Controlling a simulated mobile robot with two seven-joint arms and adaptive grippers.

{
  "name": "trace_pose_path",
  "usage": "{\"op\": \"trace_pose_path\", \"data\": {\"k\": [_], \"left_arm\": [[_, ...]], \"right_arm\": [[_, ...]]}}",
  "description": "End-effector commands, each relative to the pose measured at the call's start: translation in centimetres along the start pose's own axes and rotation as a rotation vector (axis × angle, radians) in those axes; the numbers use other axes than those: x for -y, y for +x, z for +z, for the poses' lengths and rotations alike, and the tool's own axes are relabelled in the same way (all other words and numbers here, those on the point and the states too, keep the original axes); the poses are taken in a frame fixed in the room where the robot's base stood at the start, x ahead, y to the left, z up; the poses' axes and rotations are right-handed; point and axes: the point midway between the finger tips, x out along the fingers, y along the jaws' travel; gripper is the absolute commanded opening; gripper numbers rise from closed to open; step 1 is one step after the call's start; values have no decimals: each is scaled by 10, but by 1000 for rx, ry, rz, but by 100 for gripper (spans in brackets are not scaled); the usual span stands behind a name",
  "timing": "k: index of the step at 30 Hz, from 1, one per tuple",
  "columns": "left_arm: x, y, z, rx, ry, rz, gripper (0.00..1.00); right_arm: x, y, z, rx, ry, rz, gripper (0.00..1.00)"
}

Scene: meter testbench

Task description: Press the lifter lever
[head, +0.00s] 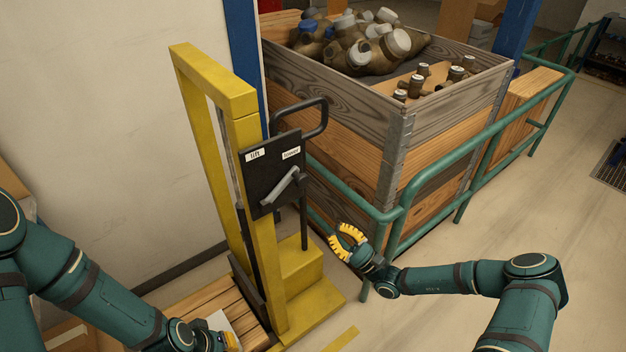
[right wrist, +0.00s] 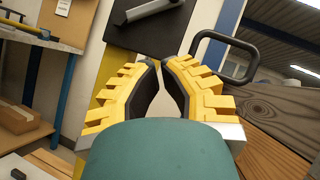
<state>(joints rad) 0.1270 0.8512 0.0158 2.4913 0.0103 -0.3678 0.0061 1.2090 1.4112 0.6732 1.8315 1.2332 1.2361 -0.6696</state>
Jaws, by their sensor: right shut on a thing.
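The lifter lever (head: 285,186) is a grey handle on a black panel (head: 262,172) with "lift" and "lower" labels, mounted on the yellow lifter frame (head: 247,130). The lever slants up to the right, towards the "lower" label. Part of it shows at the top of the right wrist view (right wrist: 150,8). My right gripper (head: 347,242) is apart from the lever, below and right of it in the head view. Its yellow fingers (right wrist: 161,66) are drawn together, tips nearly meeting; I see no object between them. My left gripper (head: 230,342) is mostly cut off at the bottom edge.
A black loop handle (head: 322,118) sticks out beside the panel. A wooden crate (head: 425,135) with brown, bottle-like parts stands behind a green railing (head: 440,165). A wooden pallet (head: 215,300) lies at the lifter's foot. The floor at right is mostly clear.

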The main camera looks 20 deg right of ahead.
Motion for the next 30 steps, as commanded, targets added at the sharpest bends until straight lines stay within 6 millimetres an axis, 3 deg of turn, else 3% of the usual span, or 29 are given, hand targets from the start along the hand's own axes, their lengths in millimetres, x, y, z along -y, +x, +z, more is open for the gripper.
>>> {"op": "trace_pose_path", "data": {"k": [4, 17, 23, 30], "left_arm": [[0, -2, 0, 0, -1, 0, 0], [0, -2, 0, 0, -1, 0, 0], [-1, -3, 0, -1, -1, 0, 0], [-1, -3, -1, -2, -1, 0, 0]], "right_arm": [[13, -4, 0, 1, -15, -51, 0], [13, 2, 0, 3, -15, -49, 0], [14, 32, 0, 4, -14, -48, 0], [16, 79, 1, 5, -13, -48, 0]]}}
